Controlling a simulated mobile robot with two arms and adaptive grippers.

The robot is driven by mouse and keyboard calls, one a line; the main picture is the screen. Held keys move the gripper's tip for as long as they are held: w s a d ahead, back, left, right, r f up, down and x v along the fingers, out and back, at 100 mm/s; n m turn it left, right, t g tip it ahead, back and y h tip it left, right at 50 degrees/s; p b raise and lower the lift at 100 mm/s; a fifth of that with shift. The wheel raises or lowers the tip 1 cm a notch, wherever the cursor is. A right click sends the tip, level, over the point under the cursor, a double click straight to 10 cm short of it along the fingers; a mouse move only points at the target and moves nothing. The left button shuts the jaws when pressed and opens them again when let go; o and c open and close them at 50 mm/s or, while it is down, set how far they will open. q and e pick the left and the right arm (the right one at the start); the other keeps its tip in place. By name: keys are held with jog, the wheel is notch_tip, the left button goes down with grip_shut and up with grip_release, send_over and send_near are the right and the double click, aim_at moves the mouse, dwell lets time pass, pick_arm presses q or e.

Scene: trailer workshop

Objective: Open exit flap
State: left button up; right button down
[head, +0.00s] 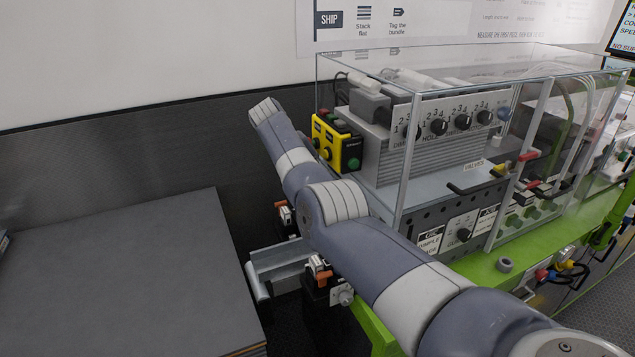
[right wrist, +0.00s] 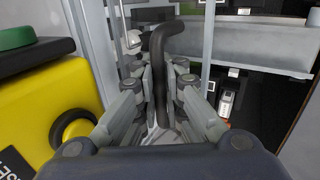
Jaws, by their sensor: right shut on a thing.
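My right arm comes in from the lower right in the head view and reaches along the left end of the clear machine enclosure (head: 405,200). Its gripper is hidden there beyond the wrist. In the right wrist view, my right gripper (right wrist: 160,88) is shut on a bent black handle (right wrist: 172,42), which stands between the fingers and curves over at the top. The exit flap itself cannot be clearly made out, and I cannot tell whether it is open. My left gripper is not in view.
A yellow control box (head: 336,143) with buttons is close to my right wrist; it also fills the left of the wrist view (right wrist: 35,110). A metal tray (head: 280,258) sits below my arm. A grey-topped table (head: 120,275) is at left. The green bench (head: 480,275) runs along the machine.

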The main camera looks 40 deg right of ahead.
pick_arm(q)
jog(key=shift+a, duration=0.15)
pick_arm(e)
jog(key=shift+w+a+r, duration=0.1)
jog(key=shift+w+r, duration=0.05)
jog(key=shift+r, duration=0.05)
jog(key=c, duration=2)
grip_release()
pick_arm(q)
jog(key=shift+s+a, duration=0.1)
pick_arm(e)
jog(key=shift+o, duration=0.2)
jog(key=shift+a, duration=0.25)
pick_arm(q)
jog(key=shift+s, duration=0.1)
pick_arm(e)
jog(key=shift+r, duration=0.1)
jog(key=shift+a+r, duration=0.1)
jog(key=shift+r, duration=0.2)
jog(key=v, duration=0.6)
jog(key=shift+a+r, duration=0.25)
jog(key=shift+a, duration=0.05)
jog(key=shift+w, duration=0.1)
